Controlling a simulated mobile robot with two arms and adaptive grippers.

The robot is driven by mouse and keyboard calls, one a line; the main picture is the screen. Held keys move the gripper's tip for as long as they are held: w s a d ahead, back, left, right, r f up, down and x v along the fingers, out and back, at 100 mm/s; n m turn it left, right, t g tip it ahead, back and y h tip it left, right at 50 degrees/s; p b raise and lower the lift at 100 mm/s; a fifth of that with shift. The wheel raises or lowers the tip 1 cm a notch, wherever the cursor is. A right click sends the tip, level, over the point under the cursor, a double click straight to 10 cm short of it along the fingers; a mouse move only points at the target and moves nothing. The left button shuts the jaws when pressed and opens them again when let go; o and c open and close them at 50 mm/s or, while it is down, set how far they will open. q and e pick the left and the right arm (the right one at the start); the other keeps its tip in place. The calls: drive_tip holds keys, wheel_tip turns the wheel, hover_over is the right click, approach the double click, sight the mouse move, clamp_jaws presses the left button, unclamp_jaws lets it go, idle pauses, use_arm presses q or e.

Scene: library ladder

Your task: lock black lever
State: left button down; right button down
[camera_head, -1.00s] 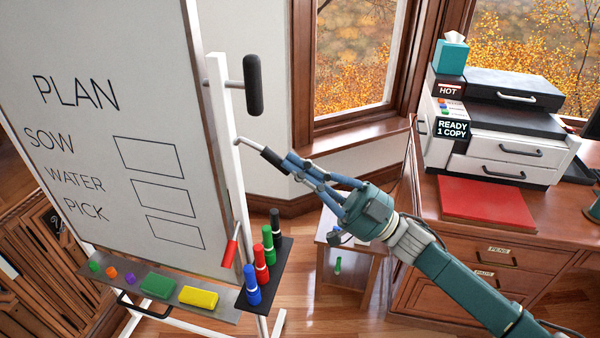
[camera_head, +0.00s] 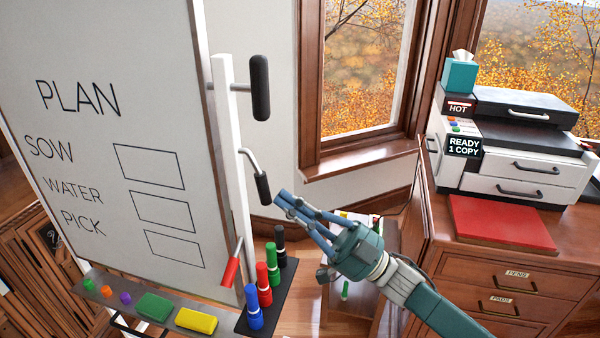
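The black lever (camera_head: 263,188) is a bent metal rod with a black grip on the white post of the whiteboard stand. Its rod slants down to the right and its grip hangs nearly straight down. My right gripper (camera_head: 280,199) is just to the right of the grip's lower end, fingers pointing at it. A small gap seems to lie between them; whether they touch is hard to tell. The fingertips look close together, and their opening is unclear. My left gripper is not in view.
A fixed black padded handle (camera_head: 260,88) sits higher on the post, and a red-gripped lever (camera_head: 231,267) lower. Upright markers stand in a black holder (camera_head: 278,300) below. The whiteboard (camera_head: 100,140) is left; a wooden desk (camera_head: 470,270) with a printer (camera_head: 515,150) is right.

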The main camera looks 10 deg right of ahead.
drive_tip(key=w+v, duration=0.1)
drive_tip(key=v, duration=1)
drive_tip(key=shift+s+d+f, duration=0.15)
drive_tip(key=shift+d+f, duration=0.05)
drive_tip(key=shift+f, duration=0.15)
